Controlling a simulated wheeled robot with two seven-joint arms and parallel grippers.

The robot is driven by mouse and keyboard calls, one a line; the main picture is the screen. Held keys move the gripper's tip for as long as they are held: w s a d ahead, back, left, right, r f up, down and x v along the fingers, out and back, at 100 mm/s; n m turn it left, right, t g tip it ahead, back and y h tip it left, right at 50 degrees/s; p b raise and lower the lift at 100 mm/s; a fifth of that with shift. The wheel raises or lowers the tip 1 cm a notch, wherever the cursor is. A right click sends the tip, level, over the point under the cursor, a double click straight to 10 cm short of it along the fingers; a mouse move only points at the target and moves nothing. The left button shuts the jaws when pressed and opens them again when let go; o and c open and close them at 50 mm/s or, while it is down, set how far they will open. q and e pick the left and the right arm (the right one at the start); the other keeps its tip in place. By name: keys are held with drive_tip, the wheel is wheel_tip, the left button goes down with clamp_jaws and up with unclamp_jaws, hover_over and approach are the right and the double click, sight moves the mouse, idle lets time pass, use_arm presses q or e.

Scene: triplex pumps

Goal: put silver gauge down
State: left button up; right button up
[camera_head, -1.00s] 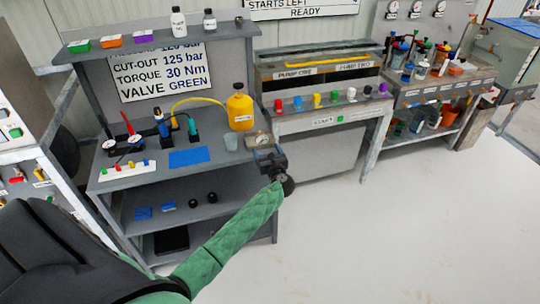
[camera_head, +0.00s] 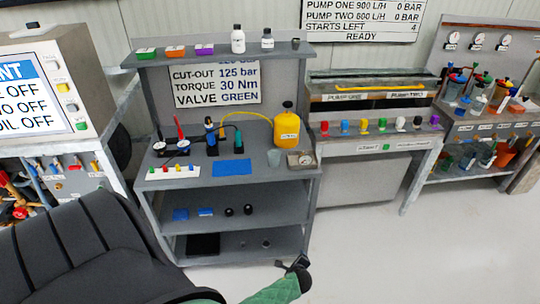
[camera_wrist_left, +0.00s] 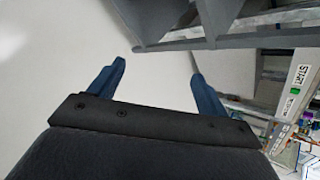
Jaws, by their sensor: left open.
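The silver gauge (camera_head: 305,159) has a pale round dial and rests on the right front corner of the grey workbench top (camera_head: 262,177). My left gripper (camera_head: 294,266) is low in front of the bench's right side, below and apart from the gauge. In the left wrist view my left gripper (camera_wrist_left: 156,68) has its two blue fingers spread with nothing between them. The gauge is not seen in that view. My right gripper is not in view.
A yellow bottle (camera_head: 287,130) and a grey cup (camera_head: 274,157) stand beside the gauge. A blue mat (camera_head: 233,168) lies further left. A pump bench (camera_head: 372,146) with coloured knobs stands to the right. The floor (camera_head: 400,255) is clear.

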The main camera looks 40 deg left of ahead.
use_arm(q)
drive_tip(key=s+d+f+n+g+h, duration=0.1)
drive_tip(key=s+d+f+n, duration=0.4)
drive_tip(key=s, duration=0.6)
drive_tip(key=s+d+f+n+g+h, duration=0.2)
drive_tip(key=s+d+f+n, duration=0.3)
drive_tip(key=s+f, duration=0.4)
drive_tip(key=s+d+f+n+g+h, duration=0.2)
drive_tip(key=s+f, duration=0.5)
drive_tip(key=s, duration=0.5)
drive_tip(key=d+n+h, duration=0.1)
drive_tip(key=d+n, duration=0.1)
drive_tip(key=d, duration=0.1)
drive_tip(key=shift+s+f+n+h, duration=0.25)
drive_tip(key=shift+s+n+h, duration=0.05)
drive_tip(key=shift+s+n, duration=0.1)
drive_tip(key=shift+d, duration=0.15)
